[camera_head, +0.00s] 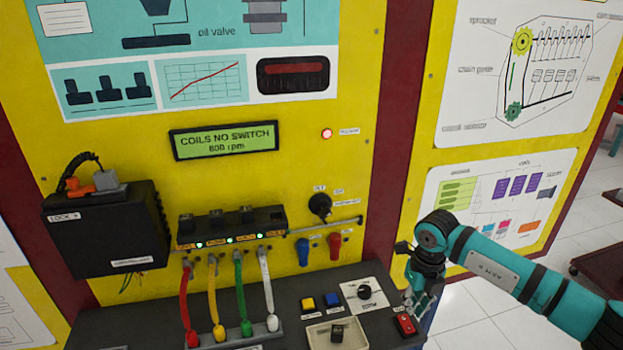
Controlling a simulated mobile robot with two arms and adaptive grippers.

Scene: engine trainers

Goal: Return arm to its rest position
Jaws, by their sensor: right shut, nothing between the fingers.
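My right arm (510,272) is teal with black joints and comes in from the lower right. My right gripper (418,298) points down at the right end of the dark console, close to a red switch (405,324). It is shut with nothing between the fingers; whether it touches the switch I cannot tell. My left gripper is not in view.
The dark console (290,300) juts out below the yellow panel (260,180). It carries coloured leads, buttons (332,299), a knob (364,292) and a shallow tray (316,338). A black box (110,230) sticks out at left. Open tiled floor (490,320) lies at right.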

